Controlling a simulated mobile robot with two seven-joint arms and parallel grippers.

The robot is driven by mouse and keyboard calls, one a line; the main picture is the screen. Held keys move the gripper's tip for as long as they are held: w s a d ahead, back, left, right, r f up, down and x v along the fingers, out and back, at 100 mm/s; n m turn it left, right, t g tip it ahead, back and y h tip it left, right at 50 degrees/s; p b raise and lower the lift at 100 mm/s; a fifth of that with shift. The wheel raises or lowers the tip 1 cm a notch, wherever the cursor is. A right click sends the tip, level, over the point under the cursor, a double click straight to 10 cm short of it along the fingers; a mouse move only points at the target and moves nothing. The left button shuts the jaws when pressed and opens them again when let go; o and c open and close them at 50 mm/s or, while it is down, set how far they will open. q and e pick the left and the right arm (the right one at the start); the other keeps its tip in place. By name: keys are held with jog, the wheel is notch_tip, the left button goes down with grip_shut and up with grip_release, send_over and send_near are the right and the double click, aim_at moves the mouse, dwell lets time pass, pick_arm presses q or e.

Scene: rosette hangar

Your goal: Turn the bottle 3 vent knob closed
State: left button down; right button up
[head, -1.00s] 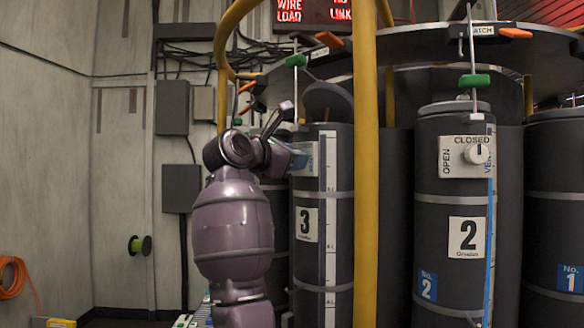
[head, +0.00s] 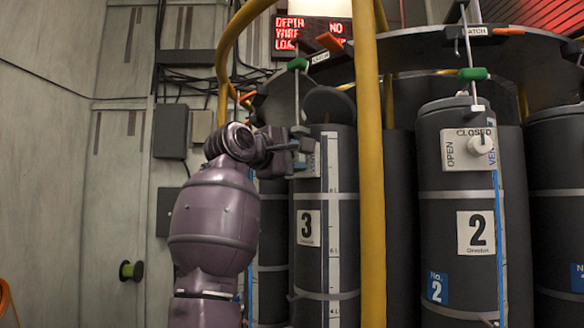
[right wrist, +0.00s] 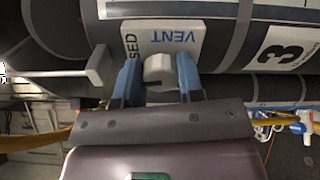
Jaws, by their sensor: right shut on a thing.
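Bottle 3 (head: 310,265) is a dark grey cylinder with a black "3" label, left of the yellow post in the head view. Its white vent plate (right wrist: 182,28) shows "VENT" and the end of "CLOSED" in the right wrist view. The pale vent knob (right wrist: 160,68) sits between the blue fingers of my right gripper (right wrist: 160,80), which is shut on it. In the head view my right gripper (head: 300,155) is at the upper front of bottle 3 and hides most of the plate and the knob. The knob's pointing direction is unclear. My left gripper is out of view.
A yellow post (head: 371,200) stands just right of bottle 3. Bottle 2 (head: 460,270) stands beyond it, with its own vent knob (head: 481,144). A dark round platform edge (head: 420,43) with hanging rods and green handles (head: 472,74) runs above the bottles.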

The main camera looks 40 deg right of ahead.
jog(key=shift+w+f+m+b, duration=0.1)
jog(key=shift+f+m+b, duration=0.2)
jog(key=shift+m, duration=0.3)
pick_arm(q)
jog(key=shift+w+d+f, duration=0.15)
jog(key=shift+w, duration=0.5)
pick_arm(e)
jog(key=shift+r+m, duration=0.15)
jog(key=shift+m, duration=0.35)
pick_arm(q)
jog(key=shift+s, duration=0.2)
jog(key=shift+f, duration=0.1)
pick_arm(e)
jog(key=o, duration=0.9)
jog(key=shift+r, duration=0.1)
pick_arm(q)
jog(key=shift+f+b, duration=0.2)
jog(key=shift+b, duration=0.5)
pick_arm(e)
jog(key=v, duration=1.1)
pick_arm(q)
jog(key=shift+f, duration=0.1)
pick_arm(e)
jog(key=shift+d, duration=0.1)
